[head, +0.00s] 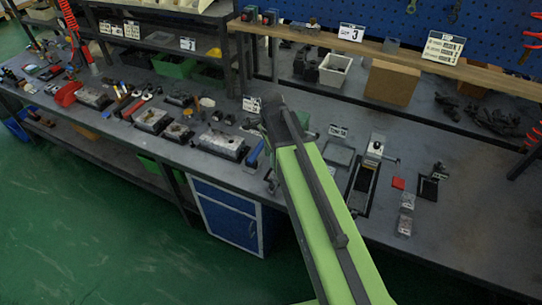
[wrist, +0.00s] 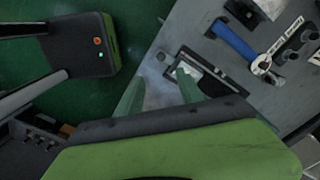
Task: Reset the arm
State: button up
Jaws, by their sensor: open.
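My green arm (head: 325,215) reaches up and over the bench in the head view. Its far end covers part of the bench, and the fingers cannot be made out there. In the wrist view my gripper (wrist: 158,84) is open, with two green fingers spread apart and nothing between them. The fingers point toward the edge of the grey bench. A black-framed slot (wrist: 215,82) with a pale piece lies just beyond the right fingertip. Several grey valve blocks (head: 222,143) sit on the bench left of the arm in the head view.
Right of my arm are a clamp fixture (head: 374,149), a red block (head: 398,183) and small grey blocks (head: 405,225). A cardboard box (head: 392,83) stands at the back. A blue cabinet (head: 228,215) is below the bench. Open green floor lies in front.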

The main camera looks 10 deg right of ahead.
jog(key=shift+r, duration=0.4)
jog(key=s+d+f+n+b, duration=0.2)
jog(key=s+f+n+b, duration=0.4)
jog(key=n, duration=1)
jog(key=s, duration=0.2)
jog(key=shift+s+d, duration=0.4)
jog(key=shift+c, duration=0.4)
